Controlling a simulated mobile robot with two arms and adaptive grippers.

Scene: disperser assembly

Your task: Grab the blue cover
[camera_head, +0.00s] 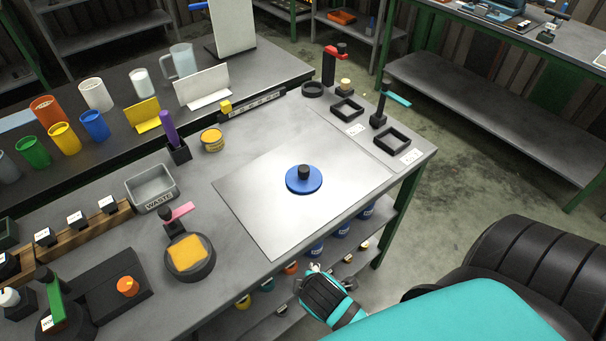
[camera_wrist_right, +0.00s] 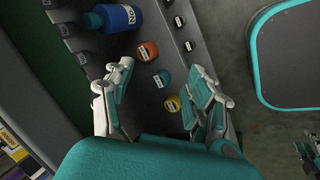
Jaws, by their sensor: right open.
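The blue cover (camera_head: 292,184) is a flat round disc with a black knob on top. It lies on the light metal plate (camera_head: 262,225) in the middle of the workbench in the head view. My right gripper (camera_head: 316,270) is in front of the bench's near edge, apart from the cover and on the near side of it. In the right wrist view my right gripper (camera_wrist_right: 160,72) is open with nothing between its fingers. The cover does not show in the wrist view. My left gripper is in neither view.
Black square frames (camera_head: 392,141) are at the right. Bottles and small jars (camera_wrist_right: 148,51) fill the shelf below. The plate around the cover is clear.

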